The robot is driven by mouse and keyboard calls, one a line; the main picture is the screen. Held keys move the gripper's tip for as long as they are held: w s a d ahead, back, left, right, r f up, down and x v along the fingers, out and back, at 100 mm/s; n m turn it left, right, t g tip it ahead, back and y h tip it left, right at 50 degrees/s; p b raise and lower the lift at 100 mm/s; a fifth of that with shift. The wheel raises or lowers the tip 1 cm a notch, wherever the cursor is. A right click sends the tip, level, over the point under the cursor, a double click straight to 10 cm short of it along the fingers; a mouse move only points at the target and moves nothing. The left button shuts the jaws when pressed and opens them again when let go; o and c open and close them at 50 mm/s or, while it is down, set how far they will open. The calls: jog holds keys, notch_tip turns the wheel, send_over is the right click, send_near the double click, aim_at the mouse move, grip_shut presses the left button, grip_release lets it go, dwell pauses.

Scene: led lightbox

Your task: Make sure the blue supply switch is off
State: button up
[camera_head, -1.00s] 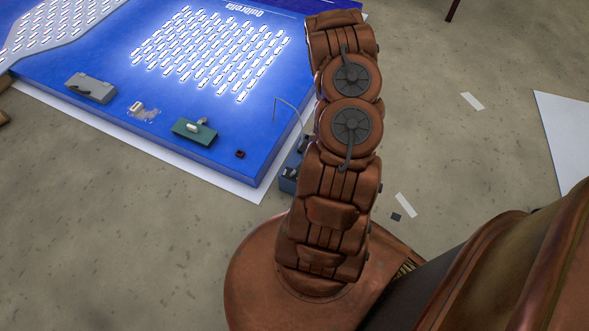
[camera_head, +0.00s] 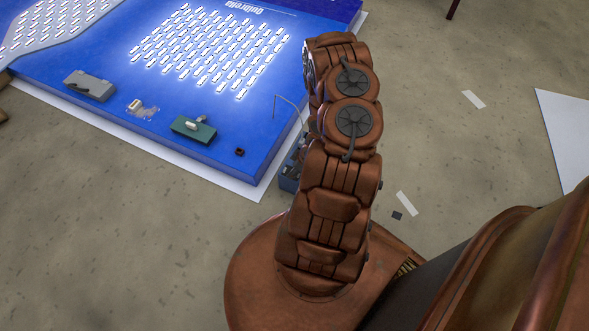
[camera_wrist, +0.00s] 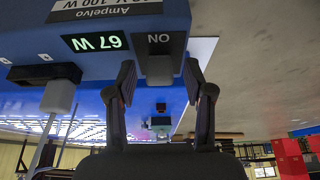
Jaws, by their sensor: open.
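The blue supply (camera_wrist: 140,30) fills the top of the wrist view, upside down. Its label reads Ampelvo and its green display (camera_wrist: 95,42) shows 67 W. A grey switch block (camera_wrist: 158,68) marked ON sticks out of its face. My gripper (camera_wrist: 160,82) is open, with one finger on each side of the switch; I cannot tell whether either touches it. In the head view, part of the blue supply (camera_head: 289,180) shows beside the lightbox's near corner, mostly hidden behind my arm. My gripper is hidden there.
The blue lightbox panel (camera_head: 232,158) has glowing white LED rows. A thin cable (camera_head: 288,99) runs towards my arm. Open floor lies at lower left.

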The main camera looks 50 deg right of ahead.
jog(key=shift+c, duration=0.4)
grip_shut()
jog(key=shift+w, duration=0.15)
jog(key=shift+w+a+r+g+h+p, duration=0.15)
jog(key=shift+w+g+p, duration=0.1)
jog(key=shift+g+p, duration=0.25)
jog(key=shift+w+r+g+h+p, duration=0.1)
jog(key=shift+w+g+h+p, duration=0.1)
jog(key=shift+g+p, duration=0.25)
jog(key=shift+w+a+g+h+p, duration=0.1)
jog(key=shift+w+g+h+p, duration=0.2)
jog(key=shift+g+p, duration=0.65)
jog(key=g, duration=0.2)
jog(key=shift+w+a+f+g+h+p, duration=0.15)
jog(key=shift+w+f+g+h+p, duration=0.15)
jog(key=shift+w+h+p, duration=0.1)
jog(key=shift+f+g, duration=0.1)
jog(key=shift+g, duration=0.8)
jog(key=shift+w, duration=0.1)
